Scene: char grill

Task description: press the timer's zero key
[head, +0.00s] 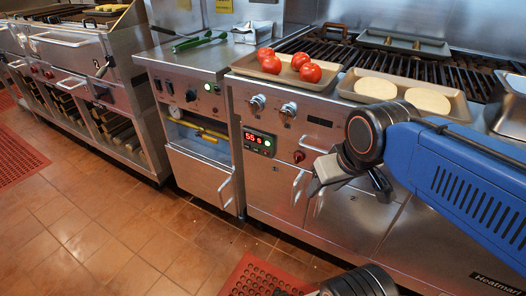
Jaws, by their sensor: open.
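The timer (260,141) is a small dark panel on the steel front of the grill. Its red lit display seems to read "55 s", and a green light glows at its right side. Its keys are too small to tell apart, so I cannot make out the zero key. My gripper (335,182) is open and empty, to the right of and a little lower than the timer in the picture. It is apart from the timer and does not cover it.
A red knob (298,156) and door handles lie between the timer and my gripper. Two steel knobs (257,103) sit above the timer. A tray with tomatoes (270,65) and a tray with pale round patties (376,88) stand on the grill ledge. A red mat (262,277) lies on the floor.

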